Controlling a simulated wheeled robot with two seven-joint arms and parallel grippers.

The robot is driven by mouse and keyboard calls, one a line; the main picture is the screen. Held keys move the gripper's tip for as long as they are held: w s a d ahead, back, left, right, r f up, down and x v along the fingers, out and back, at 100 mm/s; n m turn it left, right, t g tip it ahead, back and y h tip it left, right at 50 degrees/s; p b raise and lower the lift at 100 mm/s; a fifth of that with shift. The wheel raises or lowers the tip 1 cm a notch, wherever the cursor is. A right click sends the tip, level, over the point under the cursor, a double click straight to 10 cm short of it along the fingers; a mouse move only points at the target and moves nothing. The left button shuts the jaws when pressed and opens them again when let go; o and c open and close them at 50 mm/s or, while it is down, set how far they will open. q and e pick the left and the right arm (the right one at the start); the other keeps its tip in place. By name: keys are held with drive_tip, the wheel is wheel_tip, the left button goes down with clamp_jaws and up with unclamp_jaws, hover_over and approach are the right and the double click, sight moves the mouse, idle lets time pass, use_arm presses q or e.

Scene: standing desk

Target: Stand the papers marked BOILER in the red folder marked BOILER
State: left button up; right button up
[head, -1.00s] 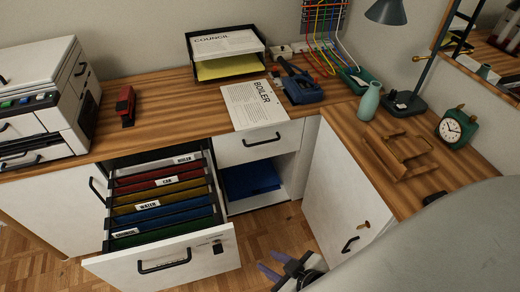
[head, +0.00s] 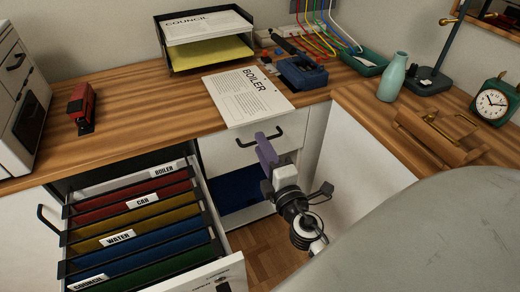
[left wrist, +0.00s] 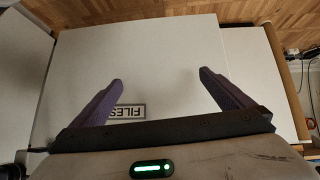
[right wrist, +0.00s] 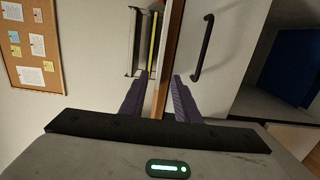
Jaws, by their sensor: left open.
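The papers marked BOILER (head: 248,97) lie flat on the desk, reaching its front edge. The red folder marked BOILER (head: 120,206) hangs at the back of the open drawer, its white tab (head: 163,170) above it. My right gripper (head: 265,146) is just in front of the desk, below the papers' near edge. In the right wrist view its fingers (right wrist: 162,77) are apart, with the desk edge beyond; I see nothing held. My left gripper (left wrist: 160,78) is open and empty before a white front marked FILES; it is out of the head view.
Yellow CAR, blue WATER and green COUNCIL folders fill the rest of the drawer (head: 205,279). A black tray (head: 209,58) holds the COUNCIL papers. A blue device (head: 302,72) stands right of the BOILER papers. A closed drawer with a black handle (head: 260,137) is below them.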

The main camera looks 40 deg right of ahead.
sight(249, 123)
drive_tip(key=shift+p+x, duration=0.8)
drive_tip(key=shift+x, duration=4.35)
clamp_jaws()
